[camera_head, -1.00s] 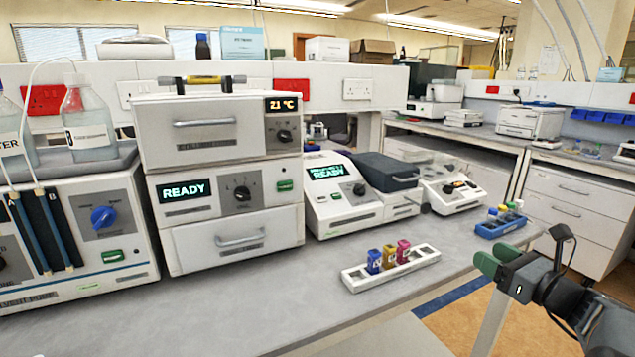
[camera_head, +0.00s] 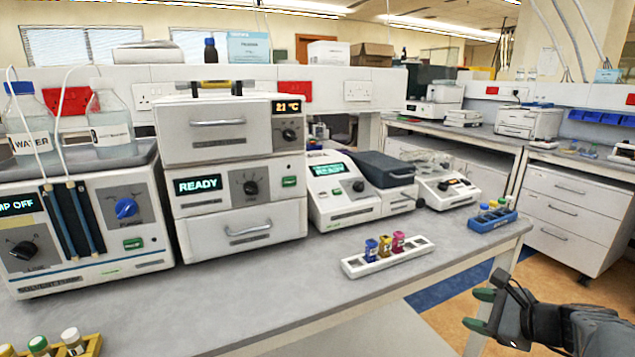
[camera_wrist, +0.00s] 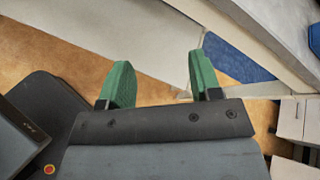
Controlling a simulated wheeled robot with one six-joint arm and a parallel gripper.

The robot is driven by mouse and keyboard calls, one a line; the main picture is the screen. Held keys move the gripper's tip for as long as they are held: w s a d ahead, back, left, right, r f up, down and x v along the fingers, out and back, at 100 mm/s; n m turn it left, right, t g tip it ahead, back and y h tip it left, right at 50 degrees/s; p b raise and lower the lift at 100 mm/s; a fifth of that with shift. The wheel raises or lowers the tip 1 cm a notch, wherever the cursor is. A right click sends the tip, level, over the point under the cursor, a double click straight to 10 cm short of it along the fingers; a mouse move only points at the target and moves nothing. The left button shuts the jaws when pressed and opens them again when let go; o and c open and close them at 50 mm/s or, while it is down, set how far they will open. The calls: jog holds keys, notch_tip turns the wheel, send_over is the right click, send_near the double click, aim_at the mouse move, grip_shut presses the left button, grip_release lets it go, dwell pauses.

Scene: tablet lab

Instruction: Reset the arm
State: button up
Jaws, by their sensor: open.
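My gripper (camera_head: 480,310) is at the lower right of the head view, in front of the bench edge and over the floor. Its two green fingers are apart, with nothing between them. In the wrist view the green fingers (camera_wrist: 160,85) also stand apart and empty, with the tan floor and the bench edge beyond them. My gripper touches nothing that I can see.
The grey bench (camera_head: 300,300) holds a white rack (camera_head: 362,265) with blue, yellow and magenta vials. A blue rack (camera_head: 478,224) stands near the bench's right end. A yellow rack (camera_head: 90,346) is at lower left. Instruments line the back.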

jog(key=s+a+r+n+g+h+p, duration=0.35)
jog(key=s+a+n+g+p, duration=0.45)
jog(key=n, duration=0.6)
jog(key=s+a+r+n+t+h+p, duration=0.1)
jog(key=s+a+r+n+h+p, duration=0.1)
jog(key=a+r+n+p, duration=0.6)
jog(key=shift+s+a+r+n+h+p, duration=0.2)
jog(key=shift+s+r+n+h+p, duration=0.25)
jog(key=shift+r+p, duration=0.35)
